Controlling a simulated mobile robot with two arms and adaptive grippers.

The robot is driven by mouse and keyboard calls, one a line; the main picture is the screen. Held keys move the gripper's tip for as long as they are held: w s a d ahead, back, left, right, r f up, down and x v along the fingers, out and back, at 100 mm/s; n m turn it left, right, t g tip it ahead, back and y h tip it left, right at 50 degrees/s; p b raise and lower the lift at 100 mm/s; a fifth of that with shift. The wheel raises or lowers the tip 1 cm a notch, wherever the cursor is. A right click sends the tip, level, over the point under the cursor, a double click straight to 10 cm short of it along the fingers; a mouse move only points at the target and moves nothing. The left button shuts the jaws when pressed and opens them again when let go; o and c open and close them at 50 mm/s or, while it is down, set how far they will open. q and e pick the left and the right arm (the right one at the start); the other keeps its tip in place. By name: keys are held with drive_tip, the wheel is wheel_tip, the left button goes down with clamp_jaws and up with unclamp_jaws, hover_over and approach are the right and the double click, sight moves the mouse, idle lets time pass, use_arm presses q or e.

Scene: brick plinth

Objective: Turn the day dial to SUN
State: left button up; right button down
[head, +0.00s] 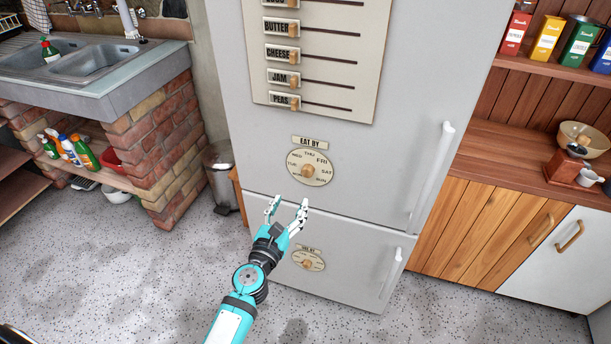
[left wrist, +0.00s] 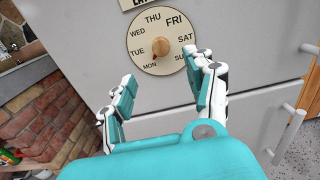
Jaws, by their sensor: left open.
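The day dial (head: 324,173) is a round cream plate on the upper fridge door, under an "EAT BY" label (head: 310,142). Day names ring its wooden knob (head: 307,171). In the left wrist view the dial (left wrist: 173,23) is close, and a red mark on the knob (left wrist: 161,48) points down-left, toward MON. SUN is at the lower right, partly hidden by a finger. My left gripper (head: 288,204) is open and empty, just below the dial in the picture, its fingers pointing up at it. It also shows in the left wrist view (left wrist: 167,70), apart from the knob. My right gripper is not in view.
A slider panel (head: 330,65) is above. White door handles (head: 436,165) are at right. A bin (head: 221,175) and brick plinth (head: 170,150) stand left; a wooden cabinet (head: 500,235) stands right.

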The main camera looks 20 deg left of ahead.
sight(307, 174)
use_arm(q)
drive_tip(key=w, duration=0.3)
drive_tip(key=w+b, duration=0.1)
drive_tip(key=w, duration=0.6)
drive_tip(key=shift+w+d+f, duration=0.1)
drive_tip(key=shift+d, duration=0.15)
drive_tip(key=shift+w+b, duration=0.3)
drive_tip(key=shift+w, duration=0.4)
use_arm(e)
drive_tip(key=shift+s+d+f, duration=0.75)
use_arm(q)
drive_tip(key=shift+c, duration=0.3)
clamp_jaws()
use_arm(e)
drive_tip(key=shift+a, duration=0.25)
